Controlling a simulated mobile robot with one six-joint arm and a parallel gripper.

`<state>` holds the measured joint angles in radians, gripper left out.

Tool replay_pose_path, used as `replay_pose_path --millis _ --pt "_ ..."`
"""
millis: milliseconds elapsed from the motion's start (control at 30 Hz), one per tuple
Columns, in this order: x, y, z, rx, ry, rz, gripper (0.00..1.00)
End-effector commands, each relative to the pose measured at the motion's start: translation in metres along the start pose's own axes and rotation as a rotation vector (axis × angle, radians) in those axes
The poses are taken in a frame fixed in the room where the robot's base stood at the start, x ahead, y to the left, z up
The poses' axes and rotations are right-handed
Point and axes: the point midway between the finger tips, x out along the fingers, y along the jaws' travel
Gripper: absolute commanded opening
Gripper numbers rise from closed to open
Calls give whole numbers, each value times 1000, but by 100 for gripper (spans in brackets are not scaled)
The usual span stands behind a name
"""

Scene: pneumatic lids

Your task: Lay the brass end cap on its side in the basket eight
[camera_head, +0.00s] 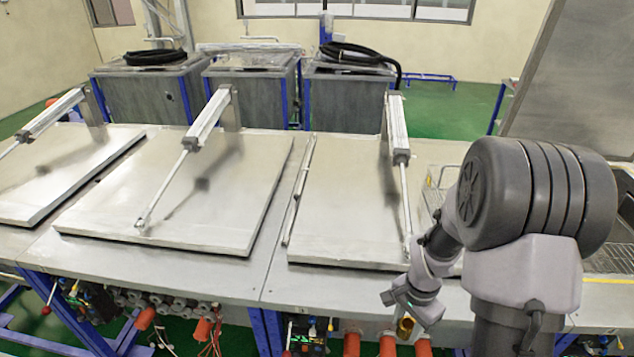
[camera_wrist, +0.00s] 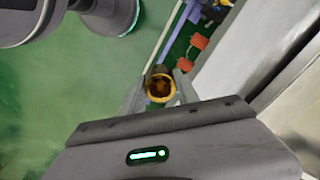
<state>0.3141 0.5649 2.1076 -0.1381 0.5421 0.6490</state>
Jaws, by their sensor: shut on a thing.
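The brass end cap (camera_wrist: 160,86) is a short golden cup with its open, dark inside facing the wrist camera. My gripper (camera_wrist: 158,94) is shut on it, with a finger on each side. In the head view the cap (camera_head: 405,326) shows as a small golden piece below my wrist, in front of the bench's front edge. My gripper's fingers are mostly hidden there. A wire basket (camera_head: 432,185) stands partly behind my arm at the right; I cannot read any number on it.
Metal lids (camera_head: 185,190) with pneumatic cylinders cover the bench. Orange pipe ends (camera_head: 352,343) and hoses stick out below its front edge. More wire mesh (camera_head: 610,258) shows at the far right. Green floor (camera_wrist: 60,110) lies open beside the bench.

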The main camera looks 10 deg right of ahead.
Motion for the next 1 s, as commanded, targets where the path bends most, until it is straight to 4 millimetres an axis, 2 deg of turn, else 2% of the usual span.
replay_pose_path --millis 33,200,333,500,667,767,867,1000 --pt "25 -11 9 -107 2 -2 0" --pt "61 -45 50 -581 3 -2 0" --pt "78 -64 80 -899 3 -1 0" --pt "80 -73 98 -1090 3 -1 0" --pt "74 -73 98 -1095 2 0 0" --pt "62 -67 88 -999 0 1 0" --pt "41 -55 67 -790 -2 2 0" --pt "10 -29 31 -403 -2 3 0"
